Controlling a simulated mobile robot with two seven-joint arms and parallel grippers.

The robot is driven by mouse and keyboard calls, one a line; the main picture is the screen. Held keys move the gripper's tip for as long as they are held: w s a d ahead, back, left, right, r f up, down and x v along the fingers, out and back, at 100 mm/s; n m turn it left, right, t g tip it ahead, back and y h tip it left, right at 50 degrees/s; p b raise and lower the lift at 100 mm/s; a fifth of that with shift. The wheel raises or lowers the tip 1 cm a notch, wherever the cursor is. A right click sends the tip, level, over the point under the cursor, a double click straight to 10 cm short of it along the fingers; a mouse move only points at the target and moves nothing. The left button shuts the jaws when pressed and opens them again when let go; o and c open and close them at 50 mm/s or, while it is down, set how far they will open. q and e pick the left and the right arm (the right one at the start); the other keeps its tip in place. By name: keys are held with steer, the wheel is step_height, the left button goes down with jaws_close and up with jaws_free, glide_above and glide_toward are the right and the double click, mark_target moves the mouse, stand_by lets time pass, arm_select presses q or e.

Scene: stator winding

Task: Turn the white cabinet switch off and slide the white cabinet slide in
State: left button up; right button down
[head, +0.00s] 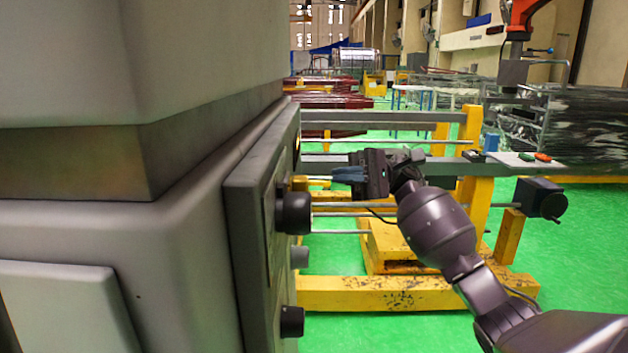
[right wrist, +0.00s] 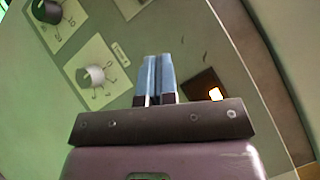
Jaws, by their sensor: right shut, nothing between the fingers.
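The large white cabinet (head: 70,220) fills the left of the head view. Its grey control panel (head: 244,230) faces right and is seen nearly edge-on. A black knob (head: 294,213), a grey knob (head: 299,257) and a lower black knob (head: 291,321) stick out from it. My right gripper (head: 336,174) is to the right of the panel, apart from it, with blue fingers pointing left. In the right wrist view, the fingers (right wrist: 155,62) are together and empty, between a light grey knob (right wrist: 92,75) and a dark square with a lit lamp (right wrist: 215,94). I cannot make out the slide.
A yellow frame (head: 420,292) with grey rails (head: 380,118) stands behind and below my right arm. A dark box-shaped fitting (head: 540,197) is at the right. Green floor (head: 590,280) is open at the right.

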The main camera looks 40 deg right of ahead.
arm_select(q)
steer(key=shift+w+d+f+b, duration=0.3)
steer(key=shift+w+d+b, duration=0.1)
steer(key=shift+d, duration=0.2)
arm_select(e)
steer(key=d+r+n+h, duration=0.1)
steer(key=n, duration=0.1)
steer(key=d+r+n+g+h, duration=0.1)
steer(key=n, duration=0.1)
steer(key=d+r+n, duration=0.1)
steer(key=shift+w+r+n+g+h, duration=0.1)
steer(key=shift+w+n+g+h, duration=0.05)
steer(key=shift+n+g+h, duration=0.25)
arm_select(q)
steer(key=shift+s+f, duration=0.1)
steer(key=shift+s, duration=0.05)
arm_select(e)
steer(key=shift+a, duration=0.1)
steer(key=p, duration=0.1)
glide_toward(297, 189)
steer(key=w+a, duration=0.2)
steer(key=w, duration=0.2)
arm_select(q)
steer(key=shift+r+p, duration=0.5)
steer(key=shift+r, duration=0.4)
arm_select(e)
steer(key=s+a, duration=0.3)
steer(key=shift+s, duration=0.1)
